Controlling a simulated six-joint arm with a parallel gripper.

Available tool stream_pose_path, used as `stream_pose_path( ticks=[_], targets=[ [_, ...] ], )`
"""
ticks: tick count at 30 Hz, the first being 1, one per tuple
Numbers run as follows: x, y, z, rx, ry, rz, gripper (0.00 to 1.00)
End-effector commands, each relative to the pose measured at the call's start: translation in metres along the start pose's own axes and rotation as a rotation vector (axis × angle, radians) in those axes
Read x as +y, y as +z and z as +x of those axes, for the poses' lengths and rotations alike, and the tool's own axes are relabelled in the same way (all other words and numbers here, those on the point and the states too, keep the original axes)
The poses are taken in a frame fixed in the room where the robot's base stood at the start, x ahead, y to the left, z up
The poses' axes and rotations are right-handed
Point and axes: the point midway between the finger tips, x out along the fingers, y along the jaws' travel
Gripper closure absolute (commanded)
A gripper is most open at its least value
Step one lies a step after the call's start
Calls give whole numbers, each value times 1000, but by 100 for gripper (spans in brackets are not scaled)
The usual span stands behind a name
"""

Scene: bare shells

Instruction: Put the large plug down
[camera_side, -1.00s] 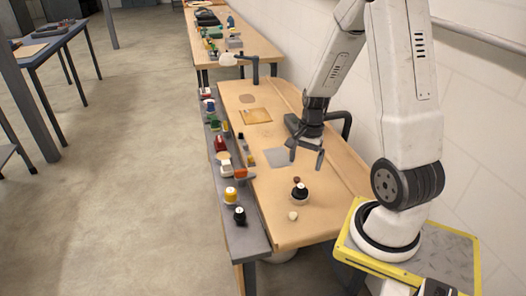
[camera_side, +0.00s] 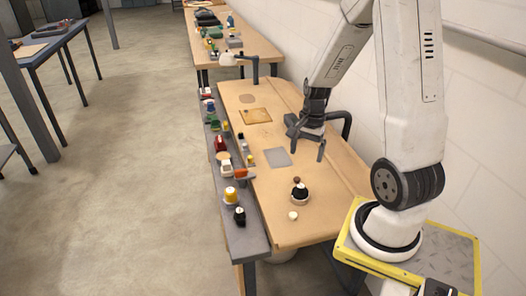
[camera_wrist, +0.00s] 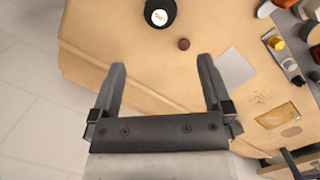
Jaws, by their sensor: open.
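A round black plug with a white top, likely the large plug (camera_side: 300,194), stands upright on the wooden bench. It also shows at the top of the wrist view (camera_wrist: 160,13). My gripper (camera_side: 307,148) is open and empty above the bench, apart from the plug and farther back along the bench. In the wrist view my gripper's two fingers (camera_wrist: 161,66) are spread with only bare wood between them.
A small brown ball (camera_wrist: 184,44) sits close to the plug. A pale ball (camera_side: 293,216) lies nearer the bench's front end. A grey square (camera_side: 278,157) lies flat on the wood. A grey side shelf (camera_side: 243,232) holds several coloured items.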

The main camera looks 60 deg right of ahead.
Motion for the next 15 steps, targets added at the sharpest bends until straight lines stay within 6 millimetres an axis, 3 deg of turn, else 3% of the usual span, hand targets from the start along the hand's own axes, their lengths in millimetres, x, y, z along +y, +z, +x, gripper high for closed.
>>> stream_pose_path(
  ticks=[8,15],
  targets=[
    [-12,24,0,40,-3,-194,0],
    [-32,78,0,122,-14,-622,0]
  ],
)
